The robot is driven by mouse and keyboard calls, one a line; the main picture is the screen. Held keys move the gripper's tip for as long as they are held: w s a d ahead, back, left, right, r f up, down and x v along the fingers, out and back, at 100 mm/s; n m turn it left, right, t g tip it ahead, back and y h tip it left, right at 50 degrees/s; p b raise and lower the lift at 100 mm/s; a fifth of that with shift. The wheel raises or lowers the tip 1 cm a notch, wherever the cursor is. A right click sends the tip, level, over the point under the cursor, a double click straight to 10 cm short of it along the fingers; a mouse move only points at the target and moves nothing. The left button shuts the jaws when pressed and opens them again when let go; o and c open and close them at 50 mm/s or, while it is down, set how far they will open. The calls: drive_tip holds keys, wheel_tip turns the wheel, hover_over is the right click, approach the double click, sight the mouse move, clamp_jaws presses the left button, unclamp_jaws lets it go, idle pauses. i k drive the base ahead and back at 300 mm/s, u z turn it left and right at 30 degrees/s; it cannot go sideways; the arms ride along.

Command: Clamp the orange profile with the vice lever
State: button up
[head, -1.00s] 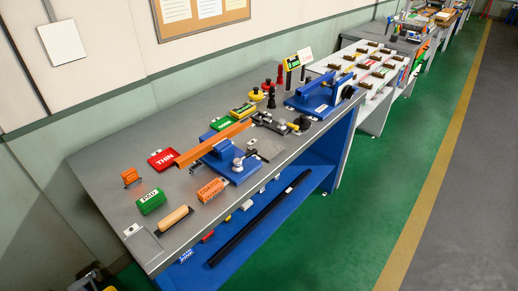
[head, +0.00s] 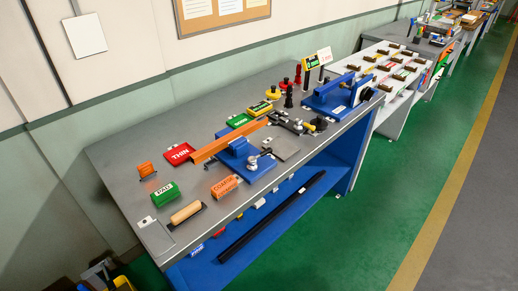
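The orange profile (head: 212,146) is a long bar that lies across the blue vice (head: 239,155) on the grey workbench. Its left end reaches out past the vice toward the red box. The vice has a metal lever with a round knob (head: 253,162) at its front right side. From this distance I cannot tell whether the lever is open or closed on the profile. My gripper does not show in the head view.
On the bench (head: 118,165) stand a red THIN box (head: 179,153), a green PAD box (head: 164,192), an orange box (head: 226,186) and a wooden-handled tool (head: 186,212). A larger blue fixture (head: 338,97) stands farther right. The green floor (head: 350,235) before the bench is clear.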

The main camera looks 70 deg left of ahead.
sight(251, 166)
drive_tip(key=k, duration=1.95)
drive_tip(key=u, duration=1.45)
drive_tip(key=i, duration=0.7)
drive_tip(key=u, duration=0.25)
